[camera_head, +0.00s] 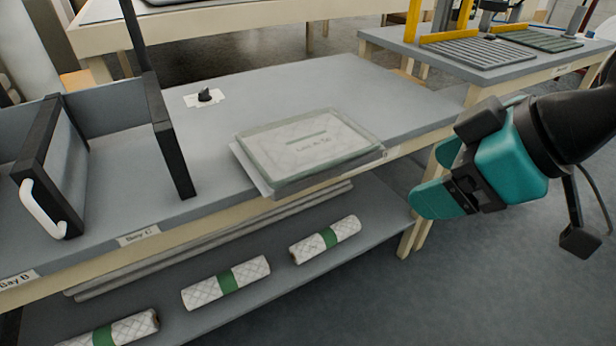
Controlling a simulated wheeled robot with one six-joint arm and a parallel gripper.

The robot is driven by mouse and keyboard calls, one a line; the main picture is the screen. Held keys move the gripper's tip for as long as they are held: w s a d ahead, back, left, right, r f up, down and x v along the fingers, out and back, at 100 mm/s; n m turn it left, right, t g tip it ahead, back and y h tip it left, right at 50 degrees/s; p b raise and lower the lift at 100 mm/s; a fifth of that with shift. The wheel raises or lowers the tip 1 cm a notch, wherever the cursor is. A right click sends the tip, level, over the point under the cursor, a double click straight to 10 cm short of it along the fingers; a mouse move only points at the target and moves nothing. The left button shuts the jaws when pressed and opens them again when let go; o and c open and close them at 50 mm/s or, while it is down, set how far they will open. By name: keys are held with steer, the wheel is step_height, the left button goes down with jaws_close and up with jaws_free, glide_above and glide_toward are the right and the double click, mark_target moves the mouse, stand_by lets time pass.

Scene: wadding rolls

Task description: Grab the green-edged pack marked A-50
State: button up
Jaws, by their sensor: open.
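A flat, clear-wrapped pack (310,145) with a pale green edge lies on the grey bench top, at its front edge. It has a green strip and printed text on top; the text is too small to read surely, and I cannot make out A-50. My gripper (437,178), with teal fingers, is at the right, beyond the bench's right end. It is open and empty, apart from the pack, and pointing left. Three white quilted rolls with green bands lie on the lower shelf: a right one (325,240), a middle one (226,283) and a left one (112,330), partly cut off.
The bench top (330,85) is clear behind the pack. A small black knob on a white plate (205,97) sits farther back. Black-framed dividers (170,135) and a white handle (42,210) stand at the left. Another table with a ribbed grey tray (475,52) is at the back right.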

steer(key=w+a+f+n+t+y+b, duration=0.1)
steer(key=w+f+n+t+b, duration=0.35)
steer(key=f+b, duration=0.55)
steer(key=n+t+y+b, duration=0.2)
steer(key=n+t+b, duration=0.45)
steer(key=b, duration=1.05)
glide_toward(349, 165)
steer(key=shift+n, duration=0.6)
steer(key=p+x, duration=0.6)
steer(key=p, duration=1)
steer(key=shift+w+a, duration=0.2)
steer(key=shift+a, duration=0.05)
steer(key=shift+w+a+f+p, duration=0.2)
steer(key=shift+w+a+p, duration=0.05)
steer(key=shift+w+p, duration=0.2)
steer(key=p+x, duration=0.2)
steer(key=x, duration=0.1)
steer(key=p+x, duration=0.1)
steer(key=p, duration=0.1)
steer(key=shift+w+a+r, duration=0.1)
steer(key=shift+w+r, duration=0.25)
steer(key=shift+w, duration=0.05)
steer(key=shift+w+a+f, duration=0.1)
steer(key=shift+w+f, duration=0.05)
steer(key=shift+w, duration=0.1)
steer(key=c, duration=1)
